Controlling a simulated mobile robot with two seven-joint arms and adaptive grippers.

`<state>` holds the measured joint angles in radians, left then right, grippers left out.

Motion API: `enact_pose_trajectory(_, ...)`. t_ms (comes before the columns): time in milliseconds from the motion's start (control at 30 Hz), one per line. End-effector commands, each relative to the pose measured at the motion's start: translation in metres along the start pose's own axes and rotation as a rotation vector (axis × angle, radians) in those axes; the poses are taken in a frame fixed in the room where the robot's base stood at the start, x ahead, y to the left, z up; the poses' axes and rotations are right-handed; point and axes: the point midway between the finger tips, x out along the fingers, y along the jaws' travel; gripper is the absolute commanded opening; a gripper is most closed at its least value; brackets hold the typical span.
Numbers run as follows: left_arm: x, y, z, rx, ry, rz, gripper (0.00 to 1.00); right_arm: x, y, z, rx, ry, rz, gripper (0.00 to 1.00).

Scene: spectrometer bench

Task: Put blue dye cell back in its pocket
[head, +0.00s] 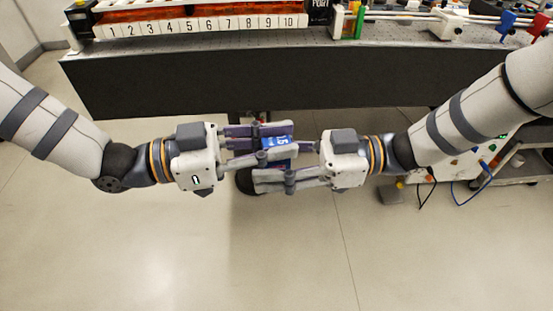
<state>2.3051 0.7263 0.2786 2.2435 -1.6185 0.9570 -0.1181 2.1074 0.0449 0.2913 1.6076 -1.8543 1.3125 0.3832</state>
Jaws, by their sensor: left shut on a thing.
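The blue dye cell (281,143) is a small block with a blue face, pale lettering and some red lower down. It is held in the air in front of the bench, partly hidden by fingers. My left gripper (285,142) reaches in from the left and is shut on the cell. My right gripper (262,180) comes in from the right, facing it. Its fingers overlap the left fingers in the picture, just below and beside the cell. Whether they touch the cell or are open cannot be told. No pocket can be made out clearly.
The bench (200,80) runs along the top, with a dark front. A rack numbered 1 to 10 (200,26) stands on it, with a green and yellow holder (349,22) to its right. A cart (515,165) with cables is at right. The floor in front is clear.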

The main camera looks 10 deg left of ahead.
Motion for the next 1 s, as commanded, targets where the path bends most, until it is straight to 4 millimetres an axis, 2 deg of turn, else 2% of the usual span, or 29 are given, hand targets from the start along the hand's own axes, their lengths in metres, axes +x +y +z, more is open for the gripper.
enact_pose_trajectory(33, 0.000, 0.000, 0.000, 0.000, 0.000, 0.000, 0.00, 0.000, 0.000, 0.000, 0.000, 0.000, 0.000, 0.25)
enact_pose_trajectory(133, 0.000, 0.000, 0.000, 0.000, 0.000, 0.000, 0.00, 0.000, 0.000, 0.000, 0.000, 0.000, 0.001, 0.03)
enact_pose_trajectory(167, 0.000, 0.000, 0.000, 0.000, 0.000, 0.000, 0.00, 0.000, 0.000, 0.000, 0.000, 0.000, 0.001, 0.00)
enact_pose_trajectory(333, 0.000, 0.001, 0.000, -0.001, 0.000, 0.002, 0.00, -0.001, 0.001, 0.000, 0.000, 0.000, 0.005, 0.00)
enact_pose_trajectory(367, 0.000, 0.001, 0.000, -0.001, 0.000, 0.002, 0.20, -0.001, 0.002, 0.000, 0.000, 0.000, 0.005, 0.00)
enact_pose_trajectory(400, 0.000, 0.001, 0.000, -0.001, 0.000, 0.003, 0.29, -0.001, 0.002, 0.000, 0.000, 0.000, 0.006, 0.00)
enact_pose_trajectory(467, 0.000, 0.001, 0.000, -0.001, 0.000, 0.003, 0.41, -0.001, 0.002, 0.000, 0.000, 0.000, 0.006, 0.00)
enact_pose_trajectory(767, -0.002, 0.000, 0.000, 0.000, 0.000, 0.000, 0.41, -0.001, 0.001, 0.000, 0.000, 0.000, 0.002, 0.00)
enact_pose_trajectory(867, -0.015, -0.001, 0.000, 0.004, -0.001, -0.002, 0.41, -0.001, 0.000, 0.000, 0.000, 0.000, 0.001, 0.00)
enact_pose_trajectory(1000, -0.053, -0.001, -0.001, 0.005, 0.000, -0.004, 0.41, -0.001, 0.000, 0.000, 0.000, 0.001, 0.001, 0.00)
